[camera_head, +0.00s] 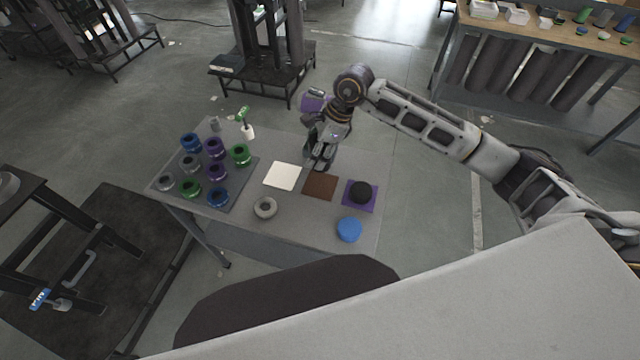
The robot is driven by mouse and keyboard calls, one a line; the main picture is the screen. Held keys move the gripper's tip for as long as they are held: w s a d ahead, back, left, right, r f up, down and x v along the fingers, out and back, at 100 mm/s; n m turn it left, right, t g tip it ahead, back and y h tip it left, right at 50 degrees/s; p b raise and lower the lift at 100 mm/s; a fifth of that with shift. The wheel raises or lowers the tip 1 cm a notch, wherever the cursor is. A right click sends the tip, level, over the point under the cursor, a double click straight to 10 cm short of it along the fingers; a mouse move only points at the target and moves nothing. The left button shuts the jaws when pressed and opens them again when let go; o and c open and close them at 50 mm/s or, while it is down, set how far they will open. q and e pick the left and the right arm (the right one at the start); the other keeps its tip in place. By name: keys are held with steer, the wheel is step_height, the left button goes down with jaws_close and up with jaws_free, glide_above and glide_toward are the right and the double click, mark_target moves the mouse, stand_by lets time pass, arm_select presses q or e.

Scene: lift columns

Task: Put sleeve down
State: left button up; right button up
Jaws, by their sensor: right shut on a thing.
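My right gripper (320,160) reaches over the table from the right and points down at the back edge of the brown square (320,187). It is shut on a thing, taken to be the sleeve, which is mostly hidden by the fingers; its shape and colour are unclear. I cannot tell if it touches the table. A grey ring (258,208) lies near the front edge. Several blue, purple, green and grey ring-shaped pieces stand on a dark tray (240,188) at the left. My left gripper is not in view.
A white square (281,176) lies left of the brown one. A black round piece (360,191) sits on a purple square (373,204) at the right, with a blue disc (349,229) in front. A green-topped white item (248,131) stands at the back left.

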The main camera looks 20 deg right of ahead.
step_height(320, 180, down, 6)
steer(key=shift+r+p, duration=0.25)
steer(key=shift+p, duration=0.2)
steer(key=shift+f, duration=0.3)
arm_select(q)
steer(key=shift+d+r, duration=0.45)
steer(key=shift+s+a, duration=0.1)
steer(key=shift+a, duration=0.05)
arm_select(e)
steer(key=shift+f, duration=0.1)
steer(key=shift+f+p, duration=0.3)
steer(key=shift+f, duration=1.4)
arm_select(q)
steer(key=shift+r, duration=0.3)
arm_select(e)
steer(key=shift+f, duration=0.1)
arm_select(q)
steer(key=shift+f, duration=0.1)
arm_select(e)
steer(key=o, duration=1.1)
steer(key=shift+f, duration=0.1)
